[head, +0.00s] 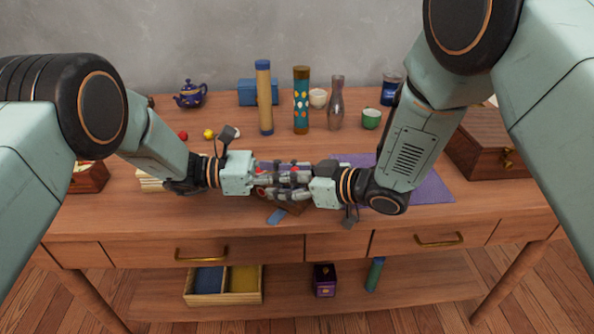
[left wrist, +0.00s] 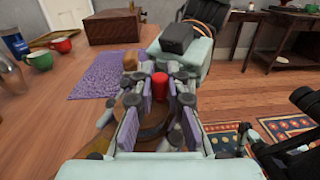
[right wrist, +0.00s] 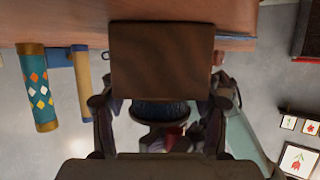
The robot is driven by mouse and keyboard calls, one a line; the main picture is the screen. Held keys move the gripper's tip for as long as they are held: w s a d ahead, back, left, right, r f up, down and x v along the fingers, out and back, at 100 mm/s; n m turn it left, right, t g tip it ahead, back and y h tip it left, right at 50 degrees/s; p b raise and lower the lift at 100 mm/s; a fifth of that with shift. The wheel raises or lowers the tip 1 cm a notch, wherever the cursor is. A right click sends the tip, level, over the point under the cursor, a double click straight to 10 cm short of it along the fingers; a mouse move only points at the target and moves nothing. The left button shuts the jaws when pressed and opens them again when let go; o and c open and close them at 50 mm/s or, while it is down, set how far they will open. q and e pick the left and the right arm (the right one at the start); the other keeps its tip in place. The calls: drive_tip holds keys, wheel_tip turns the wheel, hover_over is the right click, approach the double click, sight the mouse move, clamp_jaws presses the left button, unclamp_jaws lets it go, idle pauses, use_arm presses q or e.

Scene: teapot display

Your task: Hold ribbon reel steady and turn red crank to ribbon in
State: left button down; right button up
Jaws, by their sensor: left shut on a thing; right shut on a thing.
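The ribbon reel is held between my two grippers above the front of the table. Its round wooden flange (left wrist: 150,128) shows in the left wrist view, and its square wooden base (right wrist: 160,60) and wound dark blue ribbon (right wrist: 158,108) in the right wrist view. The blue ribbon end (head: 276,216) hangs below. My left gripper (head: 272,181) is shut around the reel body. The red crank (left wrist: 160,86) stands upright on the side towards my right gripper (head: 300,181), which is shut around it. The exact contact there is partly hidden by the base and fingers.
A purple mat (head: 425,187) lies right of the grippers, with a wooden chest (head: 490,145) beyond. An open tray (head: 223,298) sits on the lower shelf.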

use_arm(q)
drive_tip(key=shift+a+m+g, duration=0.15)
drive_tip(key=shift+m+g, duration=0.55)
drive_tip(key=shift+g, duration=0.4)
drive_tip(key=c, duration=1.6)
unclamp_jaws()
drive_tip(key=shift+s, duration=0.1)
drive_tip(key=a, duration=0.4)
drive_tip(key=w+a, duration=0.1)
drive_tip(key=a, duration=0.3)
drive_tip(key=w+a, duration=0.1)
drive_tip(key=a, duration=0.2)
drive_tip(key=shift+w+a, duration=0.15)
drive_tip(key=shift+a, duration=0.25)
